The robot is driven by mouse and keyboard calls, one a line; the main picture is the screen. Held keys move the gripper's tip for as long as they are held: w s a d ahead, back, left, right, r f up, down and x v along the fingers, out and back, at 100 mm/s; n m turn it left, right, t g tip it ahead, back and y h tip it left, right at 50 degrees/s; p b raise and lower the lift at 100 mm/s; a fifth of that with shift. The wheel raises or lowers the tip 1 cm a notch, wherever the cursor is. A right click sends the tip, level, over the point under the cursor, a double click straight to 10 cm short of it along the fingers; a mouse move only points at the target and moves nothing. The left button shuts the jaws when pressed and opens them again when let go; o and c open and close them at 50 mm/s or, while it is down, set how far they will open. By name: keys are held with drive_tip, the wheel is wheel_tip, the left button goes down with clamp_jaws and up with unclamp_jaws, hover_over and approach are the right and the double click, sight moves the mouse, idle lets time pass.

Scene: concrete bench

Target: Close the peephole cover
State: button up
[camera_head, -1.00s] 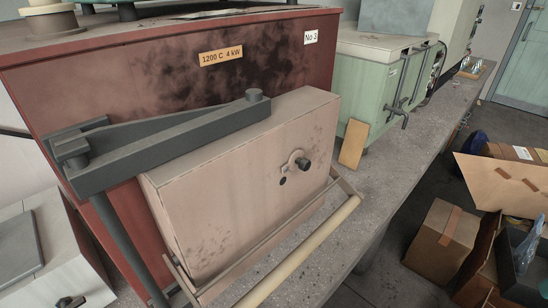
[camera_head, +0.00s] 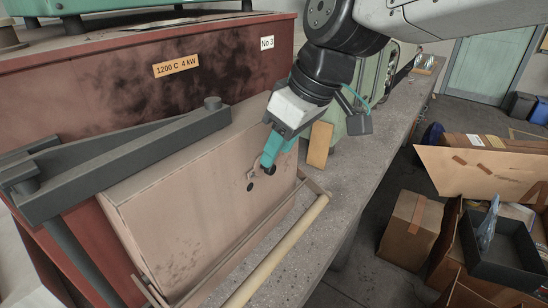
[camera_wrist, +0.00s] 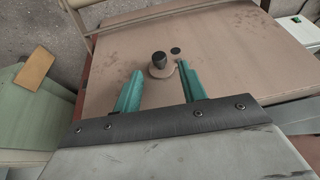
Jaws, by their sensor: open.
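The peephole cover (camera_head: 251,174) is a small metal plate with a black knob (camera_head: 269,170), on the pinkish furnace door (camera_head: 190,215). The dark peephole (camera_head: 250,187) shows uncovered beside it, below and left of the knob in the head view. My gripper (camera_head: 267,162) is at the door, its teal fingers at the knob. In the wrist view my gripper (camera_wrist: 160,70) is open, with the knob (camera_wrist: 160,59) between and slightly beyond the fingertips. The peephole (camera_wrist: 175,50) lies just past the knob there. I cannot tell whether a finger touches the knob.
A long pale handle bar (camera_head: 275,252) runs along the door's lower front. A dark grey lever arm (camera_head: 125,155) crosses the door's top. A tan block (camera_head: 319,145) stands on the bench (camera_head: 375,150) to the right. Cardboard boxes (camera_head: 411,230) are on the floor.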

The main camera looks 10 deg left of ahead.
sight(274, 168)
drive_tip(key=shift+x, duration=1.8)
drive_tip(key=shift+d, duration=0.1)
drive_tip(key=shift+c, duration=0.2)
clamp_jaws()
